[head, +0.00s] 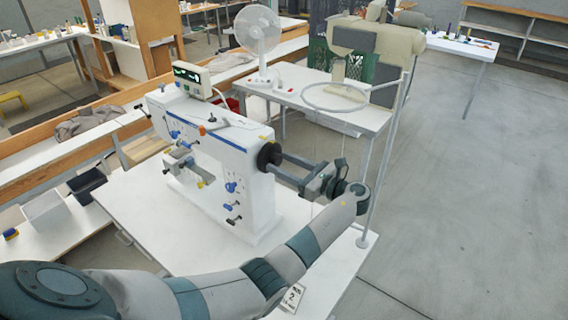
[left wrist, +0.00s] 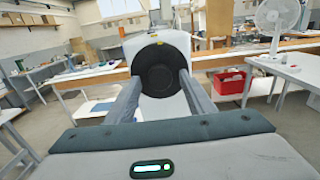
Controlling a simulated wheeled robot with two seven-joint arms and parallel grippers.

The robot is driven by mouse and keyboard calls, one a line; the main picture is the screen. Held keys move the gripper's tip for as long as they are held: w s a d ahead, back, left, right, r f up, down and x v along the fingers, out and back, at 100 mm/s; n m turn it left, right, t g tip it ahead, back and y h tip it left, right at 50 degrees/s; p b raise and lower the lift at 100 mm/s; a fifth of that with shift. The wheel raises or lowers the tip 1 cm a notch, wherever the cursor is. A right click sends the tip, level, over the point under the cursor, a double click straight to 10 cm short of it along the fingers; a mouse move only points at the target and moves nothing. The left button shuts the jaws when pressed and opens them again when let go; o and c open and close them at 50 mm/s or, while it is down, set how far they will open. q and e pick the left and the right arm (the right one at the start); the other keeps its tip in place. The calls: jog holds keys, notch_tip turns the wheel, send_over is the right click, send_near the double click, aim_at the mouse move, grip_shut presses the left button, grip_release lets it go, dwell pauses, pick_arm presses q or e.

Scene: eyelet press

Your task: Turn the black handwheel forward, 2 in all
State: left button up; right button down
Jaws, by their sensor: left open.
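The black handwheel (head: 268,156) sits on the right end of the white press (head: 225,150), which stands on a white table. In the left wrist view the handwheel (left wrist: 160,68) is a round black disc straight ahead, between my fingers. My left gripper (head: 279,163) comes in from the right side of the machine. Its two fingers are spread apart, one on each side of the wheel. Whether either finger touches the rim I cannot tell. It also shows in the left wrist view (left wrist: 158,82). My right gripper is not in either view.
A thin metal stand with a ring (head: 335,97) rises from the table's right corner, close behind my left wrist. A small card marked 2 (head: 292,298) lies at the front edge beside my forearm. A white fan (head: 258,32) stands on a table behind.

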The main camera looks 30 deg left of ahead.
pick_arm(q)
jog(key=c, duration=1.1)
jog(key=shift+o, duration=0.2)
